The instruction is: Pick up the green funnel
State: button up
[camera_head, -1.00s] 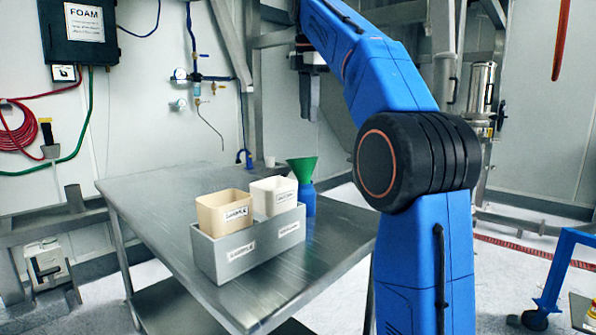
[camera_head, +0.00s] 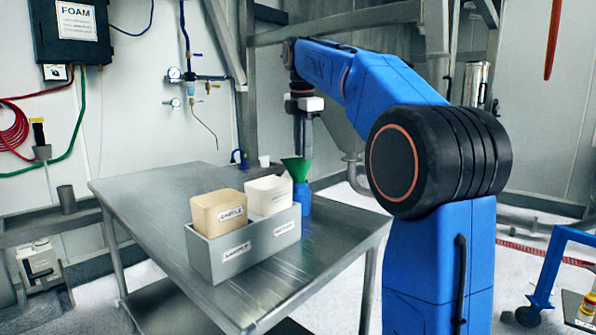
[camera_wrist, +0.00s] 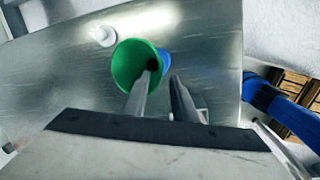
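The green funnel (camera_head: 294,169) stands upright on a blue bottle (camera_head: 302,197) at the back of the metal table. My gripper (camera_head: 303,152) points down at the funnel from above. In the wrist view, the funnel (camera_wrist: 128,62) shows its wide mouth, and a bit of the blue bottle (camera_wrist: 166,58) shows beside it. My gripper (camera_wrist: 161,80) is open and empty there. One finger overlaps the funnel's mouth and the other lies just outside its right rim. I cannot tell whether either finger touches the funnel.
A grey tray (camera_head: 236,252) holding a beige container (camera_head: 218,213) and a white container (camera_head: 268,195) sits in front of the funnel. A small white cup (camera_head: 264,161) stands behind. The left part of the metal table (camera_head: 150,205) is clear.

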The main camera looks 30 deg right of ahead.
aim_at(303, 168)
jog(key=shift+w+d+f, duration=0.1)
jog(key=shift+w+f, duration=0.1)
jog(key=shift+f, duration=0.75)
jog(key=shift+w+d+f, duration=0.1)
jog(key=shift+w+f, duration=0.15)
jog(key=shift+f, duration=0.65)
jog(key=shift+w+d+f, duration=0.1)
jog(key=shift+w+f, duration=0.1)
jog(key=shift+f, duration=0.75)
grip_shut()
